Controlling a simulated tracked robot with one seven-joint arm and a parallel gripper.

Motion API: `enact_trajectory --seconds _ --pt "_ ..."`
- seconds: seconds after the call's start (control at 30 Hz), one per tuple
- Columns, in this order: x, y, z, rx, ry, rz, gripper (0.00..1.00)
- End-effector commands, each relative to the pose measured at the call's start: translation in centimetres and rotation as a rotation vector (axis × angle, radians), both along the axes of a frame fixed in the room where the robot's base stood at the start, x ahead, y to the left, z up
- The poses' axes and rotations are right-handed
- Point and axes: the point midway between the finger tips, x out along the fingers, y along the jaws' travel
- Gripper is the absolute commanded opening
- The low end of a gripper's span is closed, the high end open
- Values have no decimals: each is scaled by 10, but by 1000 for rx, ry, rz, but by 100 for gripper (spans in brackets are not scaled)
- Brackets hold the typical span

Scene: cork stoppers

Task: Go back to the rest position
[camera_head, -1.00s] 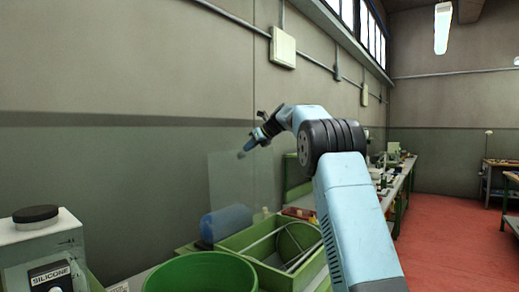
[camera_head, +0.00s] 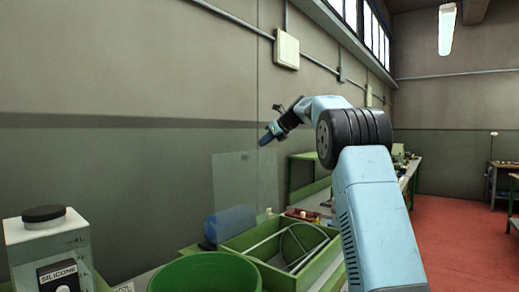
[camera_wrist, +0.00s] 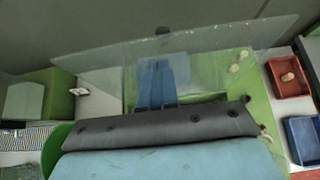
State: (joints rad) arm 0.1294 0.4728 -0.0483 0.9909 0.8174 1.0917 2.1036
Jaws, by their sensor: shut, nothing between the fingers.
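My gripper (camera_head: 266,139) hangs at the end of my raised arm in the head view, in the air above the workbench and in front of the wall. Its fingers are shut and hold nothing. In the wrist view the blue fingers (camera_wrist: 157,85) are together, over a green surface. The clear panel (camera_wrist: 90,47) crosses the wrist view beyond the fingers; in the head view it stands below my gripper. No cork stopper can be made out for certain; small pale pieces (camera_wrist: 236,67) lie on the green surface.
A green tray (camera_head: 322,262) with a ring and rods, a green bin (camera_head: 205,272), a blue cylinder (camera_head: 230,224) and a silicone machine (camera_head: 47,246) stand on the bench. Red (camera_wrist: 292,91) and blue (camera_wrist: 304,158) bins show at the right. Open red floor (camera_head: 455,250) lies at right.

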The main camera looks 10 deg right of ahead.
Motion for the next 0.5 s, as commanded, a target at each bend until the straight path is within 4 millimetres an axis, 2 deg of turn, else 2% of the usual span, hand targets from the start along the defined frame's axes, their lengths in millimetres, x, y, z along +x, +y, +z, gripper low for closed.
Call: enact_trajectory --seconds 0.1,0.2,0.5 --pt "-12 -12 19 0 -4 -4 0" --pt "-19 -20 30 -1 -2 -5 0" --pt "-30 -30 46 0 -2 -5 0"
